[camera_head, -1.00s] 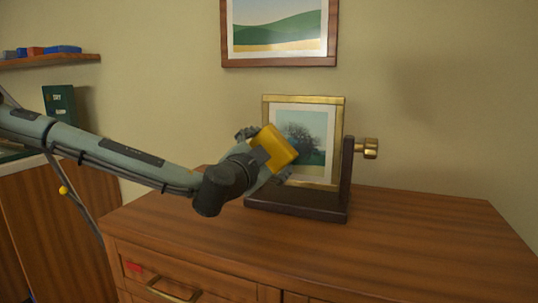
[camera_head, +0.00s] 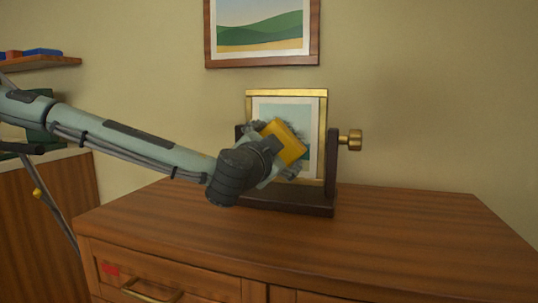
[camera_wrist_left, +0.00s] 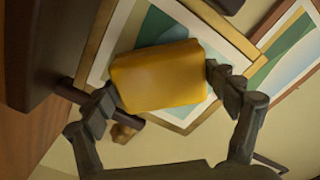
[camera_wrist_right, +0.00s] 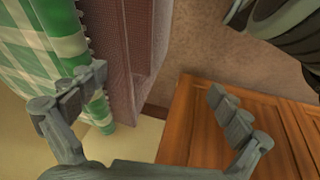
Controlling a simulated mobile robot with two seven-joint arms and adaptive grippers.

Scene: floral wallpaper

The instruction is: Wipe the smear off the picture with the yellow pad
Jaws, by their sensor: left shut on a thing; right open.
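The picture (camera_head: 312,108) stands upright in a gold frame, held in a dark wooden stand (camera_head: 300,207) with a brass knob on its right. My left gripper (camera_head: 280,148) is shut on the yellow pad (camera_head: 290,140) in front of the picture, covering much of its middle. In the left wrist view the pad (camera_wrist_left: 160,76) sits between both fingers, with the picture behind it; I cannot tell whether they touch. The smear cannot be made out; the pad and gripper hide part of the picture. My right gripper (camera_wrist_right: 150,100) is open and empty in the right wrist view.
The stand is on a wooden dresser (camera_head: 400,225) whose top is clear to the right. Another framed picture (camera_head: 262,35) hangs above. A shelf (camera_head: 40,63) is at the left. In the right wrist view, green checked cloth (camera_wrist_right: 40,50) hangs beside the right gripper.

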